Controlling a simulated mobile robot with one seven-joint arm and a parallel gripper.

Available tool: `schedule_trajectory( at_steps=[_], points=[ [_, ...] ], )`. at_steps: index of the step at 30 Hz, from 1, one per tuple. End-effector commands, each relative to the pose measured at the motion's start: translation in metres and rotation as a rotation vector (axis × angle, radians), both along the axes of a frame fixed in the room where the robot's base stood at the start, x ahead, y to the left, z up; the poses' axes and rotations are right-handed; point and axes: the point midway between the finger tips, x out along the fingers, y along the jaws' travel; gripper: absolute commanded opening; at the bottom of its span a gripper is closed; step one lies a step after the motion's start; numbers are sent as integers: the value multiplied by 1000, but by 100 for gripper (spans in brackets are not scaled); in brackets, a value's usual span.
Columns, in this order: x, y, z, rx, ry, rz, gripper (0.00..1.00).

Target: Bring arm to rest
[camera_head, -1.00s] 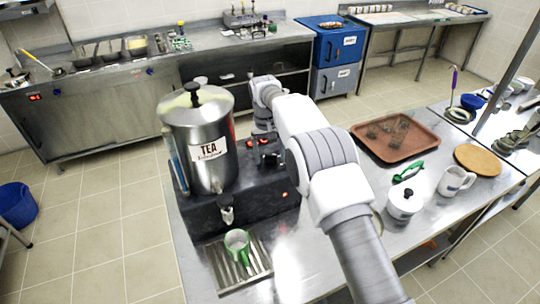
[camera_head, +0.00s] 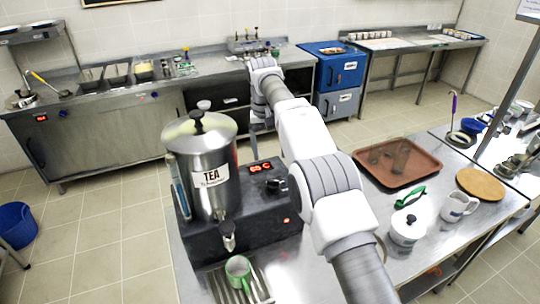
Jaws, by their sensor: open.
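My arm reaches from the lower right over the table, and its far end bends down behind the tea boiler's base. My gripper (camera_head: 260,124) is at this far end, open, seen small and partly hidden. Its fingertips cannot be made out, and I see nothing held in it. The steel boiler (camera_head: 203,155) labelled TEA stands upright to its left. A green mug (camera_head: 238,271) sits on the drip grate below the tap.
A brown tray (camera_head: 370,174) with dark glass-like items lies right of my arm. A white lidded pot (camera_head: 406,229), green-handled item (camera_head: 411,197), white mug (camera_head: 458,207) and round board (camera_head: 481,184) stand nearby. A far counter (camera_head: 110,135) and blue cabinet (camera_head: 341,69) stand behind.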

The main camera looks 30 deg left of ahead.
Motion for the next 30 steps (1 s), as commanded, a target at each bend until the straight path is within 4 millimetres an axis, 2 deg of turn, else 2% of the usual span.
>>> schedule_trajectory(
  at_steps=[14,18,23,30],
  points=[
    [0,0,0,0,0,0,81],
    [4,-7,9,7,-5,-9,81],
    [18,-37,41,31,-24,-46,81],
    [30,-106,99,76,-65,-116,81]
  ],
)
